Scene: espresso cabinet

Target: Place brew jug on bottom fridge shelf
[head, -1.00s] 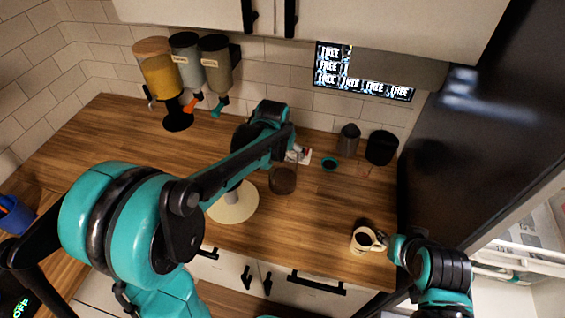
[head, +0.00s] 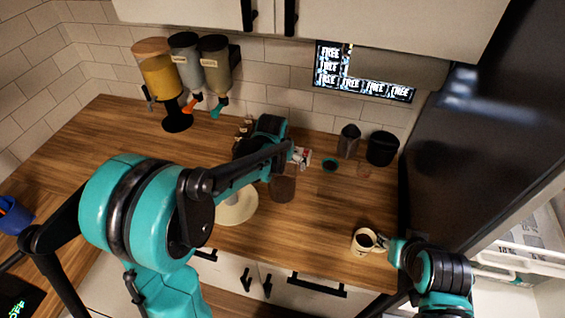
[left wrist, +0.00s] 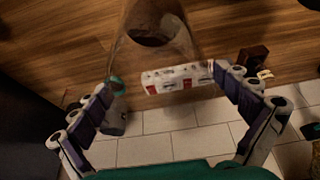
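The brew jug (head: 283,188) is clear glass with dark coffee in its lower part; it stands out near the counter's middle. White fridge shelves (head: 520,250) show at the lower right; the bottom shelf cannot be made out.
A dark tall panel (head: 480,120) bounds the right. A pale round disc (head: 237,207) is left of the jug. Dispensers (head: 160,75) hang at the left. Counter is clear before the cup.

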